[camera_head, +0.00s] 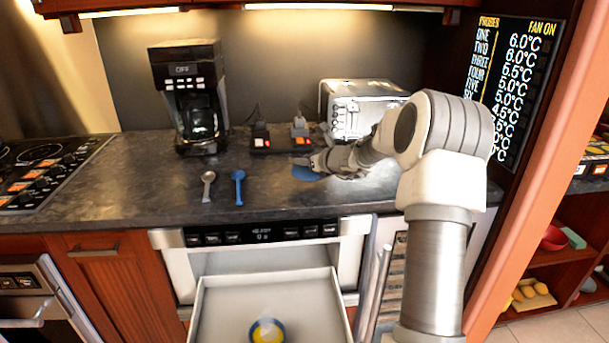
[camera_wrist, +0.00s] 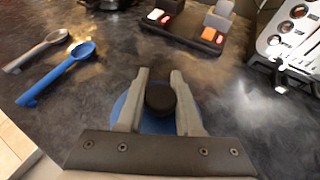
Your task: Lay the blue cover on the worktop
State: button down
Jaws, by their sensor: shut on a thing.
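The blue cover (camera_head: 304,174) is a round blue disc at the worktop, in front of the toaster. In the wrist view the blue cover (camera_wrist: 154,123) has a dark round knob (camera_wrist: 160,98). My gripper (camera_head: 313,163) is over the cover, and in the wrist view my gripper (camera_wrist: 160,90) has its fingers shut on the knob. The fingers and the wrist hide part of the cover. Whether the cover touches the worktop (camera_head: 130,190) or is just above it, I cannot tell.
A silver spoon (camera_head: 207,185) and a blue spoon (camera_head: 239,186) lie left of the cover. A coffee maker (camera_head: 190,95), a dark device with coloured switches (camera_head: 275,140) and a toaster (camera_head: 350,105) stand behind. The open drawer (camera_head: 220,310) below holds a blue-and-yellow round thing (camera_head: 267,331).

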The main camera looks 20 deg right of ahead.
aim_at(305, 171)
jog(key=shift+f+b, duration=0.6)
jog(key=shift+f, duration=1.3)
jog(key=shift+f, duration=0.1)
jog(key=shift+f, duration=0.15)
jog(key=c, duration=0.6)
grip_release()
jog(key=shift+o, duration=0.2)
